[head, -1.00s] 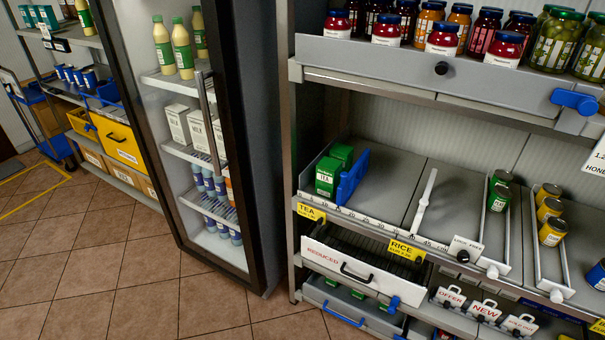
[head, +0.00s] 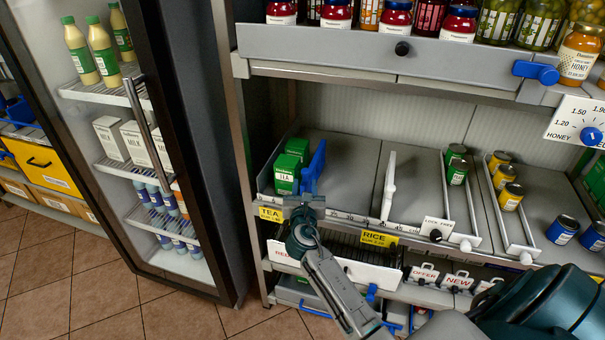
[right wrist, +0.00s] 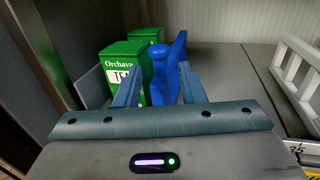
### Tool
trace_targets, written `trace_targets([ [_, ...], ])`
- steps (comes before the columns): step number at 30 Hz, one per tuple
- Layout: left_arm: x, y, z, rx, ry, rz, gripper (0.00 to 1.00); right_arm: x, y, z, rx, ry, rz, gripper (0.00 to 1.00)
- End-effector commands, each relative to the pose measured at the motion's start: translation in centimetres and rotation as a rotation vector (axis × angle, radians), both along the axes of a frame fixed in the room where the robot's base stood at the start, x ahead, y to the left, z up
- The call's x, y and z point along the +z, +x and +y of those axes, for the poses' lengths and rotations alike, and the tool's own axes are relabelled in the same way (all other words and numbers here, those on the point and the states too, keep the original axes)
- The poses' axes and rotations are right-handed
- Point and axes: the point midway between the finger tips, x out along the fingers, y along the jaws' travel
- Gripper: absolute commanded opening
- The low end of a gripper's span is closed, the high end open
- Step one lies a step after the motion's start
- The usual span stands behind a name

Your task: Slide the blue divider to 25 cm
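The blue divider (head: 314,168) stands upright on the grey shelf, just right of the green tea boxes (head: 287,174). It also shows in the right wrist view (right wrist: 162,75), where its front grip lies between my two fingers. My right gripper (head: 304,198) is at the shelf's front edge, right at the divider. In the wrist view its fingers (right wrist: 158,90) are apart, one on each side of the grip; I cannot tell whether they touch it. The number scale (head: 350,217) runs along the shelf edge; its left part is hidden by the gripper. My left gripper is not in view.
A white divider (head: 389,188) stands farther right, with bare shelf (head: 350,165) between it and the blue one. The upper shelf (head: 330,50) holds jars. A fridge (head: 170,150) with a glass door stands left. The TEA label (head: 270,213) and RICE label (head: 379,239) hang in front.

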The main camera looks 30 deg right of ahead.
Motion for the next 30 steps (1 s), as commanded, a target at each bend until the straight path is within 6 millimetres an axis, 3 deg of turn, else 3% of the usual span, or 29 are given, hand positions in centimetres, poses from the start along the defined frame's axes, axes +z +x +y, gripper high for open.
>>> trace_targets([
  [9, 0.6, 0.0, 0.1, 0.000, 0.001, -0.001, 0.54, 0.0, 4.0, -2.7, 0.001, 0.000, 0.000, 0.36],
  [21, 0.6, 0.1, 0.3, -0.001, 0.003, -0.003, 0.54, -0.1, 4.6, -3.1, 0.001, 0.002, 0.000, 0.36],
  [27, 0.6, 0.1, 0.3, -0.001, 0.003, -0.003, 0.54, -0.1, 4.6, -3.1, 0.001, 0.003, 0.001, 0.00],
  [30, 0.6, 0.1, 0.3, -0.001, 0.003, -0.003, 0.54, -0.1, 4.6, -3.1, 0.001, 0.003, 0.001, 0.00],
])
